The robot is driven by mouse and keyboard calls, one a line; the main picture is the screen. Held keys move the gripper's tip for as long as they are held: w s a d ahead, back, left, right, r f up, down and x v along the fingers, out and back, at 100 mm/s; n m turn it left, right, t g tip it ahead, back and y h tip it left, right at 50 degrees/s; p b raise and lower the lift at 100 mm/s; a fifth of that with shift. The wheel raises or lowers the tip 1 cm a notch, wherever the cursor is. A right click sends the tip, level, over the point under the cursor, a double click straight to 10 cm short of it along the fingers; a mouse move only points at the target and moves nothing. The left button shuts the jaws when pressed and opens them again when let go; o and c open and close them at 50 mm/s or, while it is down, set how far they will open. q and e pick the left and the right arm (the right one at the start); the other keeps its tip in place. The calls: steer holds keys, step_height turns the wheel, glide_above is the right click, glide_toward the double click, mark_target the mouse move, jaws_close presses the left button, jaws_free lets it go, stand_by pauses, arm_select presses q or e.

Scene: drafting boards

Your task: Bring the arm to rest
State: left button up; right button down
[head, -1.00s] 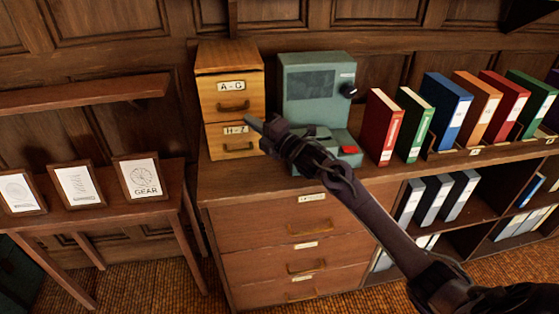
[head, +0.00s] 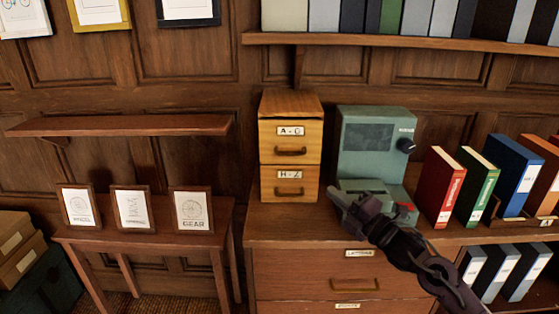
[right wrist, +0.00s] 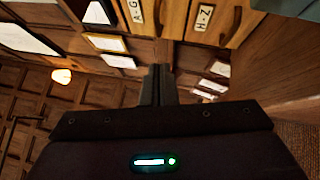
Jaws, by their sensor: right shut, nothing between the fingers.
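My right arm comes in from the lower right of the head view. Its gripper (head: 340,198) is shut and empty, in front of the teal machine (head: 375,140) on the cabinet top. The shut fingers also show in the right wrist view (right wrist: 160,85), with the A-G and H-Z drawer labels beyond them. My left gripper is not in view.
A wooden two-drawer box (head: 290,150) stands left of the machine on the cabinet (head: 290,260). Red (head: 441,190), green and blue binders stand to the right. A side table (head: 150,240) with three framed drawings is at left, under an empty wall shelf (head: 120,124).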

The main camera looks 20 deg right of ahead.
steer(key=s+a+f+m+g+h, duration=0.3)
steer(key=s+f+m+h, duration=0.15)
steer(key=f+m, duration=0.3)
steer(key=s+a+f+m+g+h, duration=0.3)
steer(key=s+f+m, duration=0.25)
steer(key=f, duration=0.25)
steer(key=s+a+f+m+g, duration=0.2)
steer(key=s+m+g, duration=0.25)
steer(key=s, duration=0.45)
steer(key=s+a+f+m+g, duration=0.25)
steer(key=s+m+g, duration=0.2)
steer(key=s, duration=0.55)
step_height(320, 180, down, 29)
steer(key=g, duration=0.1)
steer(key=s+d+f, duration=0.2)
steer(key=s+f, duration=0.7)
steer(key=s, duration=0.1)
steer(key=s+d+f+g, duration=0.1)
steer(key=s+d+f, duration=0.1)
steer(key=s+f, duration=0.8)
steer(key=shift+s+d+f+h, duration=0.2)
steer(key=shift+s+f+h, duration=0.15)
steer(key=shift+s, duration=0.25)
